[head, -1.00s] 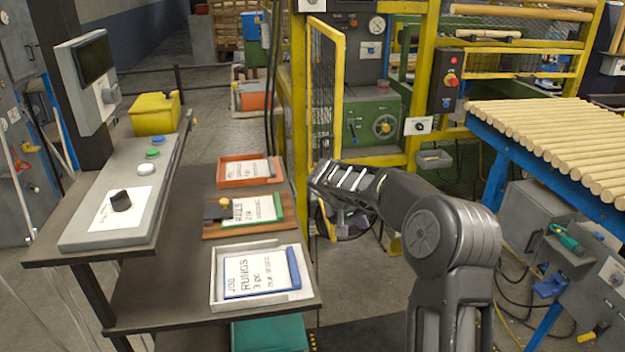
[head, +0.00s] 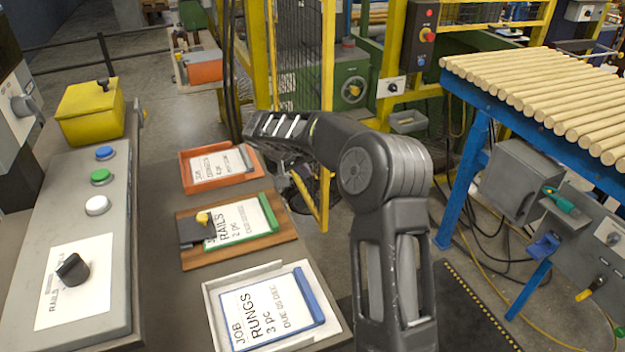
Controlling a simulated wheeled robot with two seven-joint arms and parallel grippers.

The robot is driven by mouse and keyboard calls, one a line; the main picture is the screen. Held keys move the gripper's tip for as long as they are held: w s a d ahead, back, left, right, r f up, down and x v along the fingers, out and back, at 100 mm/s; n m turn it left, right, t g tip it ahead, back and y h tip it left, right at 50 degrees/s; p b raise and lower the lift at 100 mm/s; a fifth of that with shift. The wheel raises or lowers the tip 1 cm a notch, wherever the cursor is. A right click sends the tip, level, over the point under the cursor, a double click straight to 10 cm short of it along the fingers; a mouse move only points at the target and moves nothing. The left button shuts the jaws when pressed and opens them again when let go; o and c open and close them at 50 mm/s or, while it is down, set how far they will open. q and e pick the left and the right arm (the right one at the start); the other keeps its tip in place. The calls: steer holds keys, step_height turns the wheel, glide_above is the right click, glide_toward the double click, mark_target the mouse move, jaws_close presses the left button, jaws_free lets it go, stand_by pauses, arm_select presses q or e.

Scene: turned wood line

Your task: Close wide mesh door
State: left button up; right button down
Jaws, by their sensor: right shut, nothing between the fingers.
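The wide mesh door (head: 327,60) is a yellow-framed panel with dark mesh, standing open beside the green machine. It juts toward me at an angle, and its lower part is partly hidden behind my right arm. My right gripper (head: 277,133) is at the left end of my forearm, in front of the door's lower half in the picture. It is shut and empty. Its fingertips are hard to make out, and I cannot tell whether it touches the door frame. My left gripper is out of view.
A dark bench with an orange tray (head: 250,179), a wooden tray (head: 191,262) and a white tray (head: 213,304) stands close left of my right arm. A button console (head: 120,225) is further left. A blue rack (head: 464,185) of wooden rods stands right.

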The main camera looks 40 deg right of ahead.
steer(key=p, duration=0.4)
glide_toward(321, 187)
steer(key=s+x, duration=0.1)
steer(key=x, duration=0.2)
steer(key=shift+w+d+f, duration=0.45)
steer(key=shift+w+f, duration=0.1)
steer(key=shift+w, duration=0.25)
steer(key=shift+f, duration=0.1)
